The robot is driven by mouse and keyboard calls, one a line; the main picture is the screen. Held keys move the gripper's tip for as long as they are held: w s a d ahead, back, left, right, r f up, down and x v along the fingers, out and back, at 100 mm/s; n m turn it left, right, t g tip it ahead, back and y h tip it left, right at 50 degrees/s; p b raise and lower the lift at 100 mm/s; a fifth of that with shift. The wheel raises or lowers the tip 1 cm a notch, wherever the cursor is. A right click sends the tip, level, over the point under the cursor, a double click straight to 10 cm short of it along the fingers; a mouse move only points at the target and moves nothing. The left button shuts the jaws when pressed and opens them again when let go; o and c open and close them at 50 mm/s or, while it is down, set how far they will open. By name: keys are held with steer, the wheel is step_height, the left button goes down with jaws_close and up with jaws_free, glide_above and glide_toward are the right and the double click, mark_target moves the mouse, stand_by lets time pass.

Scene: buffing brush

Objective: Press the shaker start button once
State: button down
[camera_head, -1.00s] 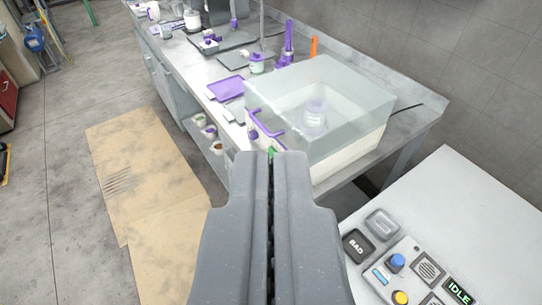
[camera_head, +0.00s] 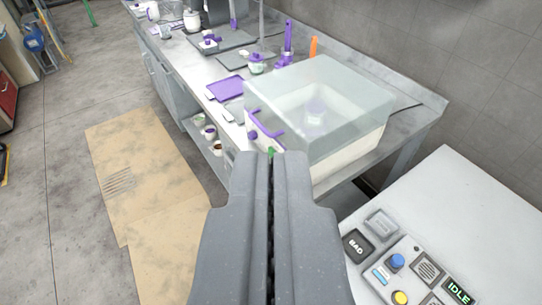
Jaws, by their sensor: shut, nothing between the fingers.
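The shaker (camera_head: 345,160) is a cream box with a clear lid (camera_head: 325,80) and a purple handle (camera_head: 265,124), at the end of the steel bench. A pale jar shows faintly and blurred through the lid. A small green button (camera_head: 271,151) shows on the shaker's front, right at my fingertips and partly hidden by them. My gripper (camera_head: 272,156) is shut and empty, pointing at the button. I cannot tell whether the tips touch it.
A white panel (camera_head: 470,210) at the right carries blue and yellow buttons, a "BAD" tile (camera_head: 356,246) and a display reading "IDLE" (camera_head: 459,291). Purple trays and jars stand farther along the bench (camera_head: 408,120). Cardboard (camera_head: 140,165) lies on the open floor at left.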

stand_by(0.3)
step_height(320, 180, up, 17)
steer(key=p, duration=1.7)
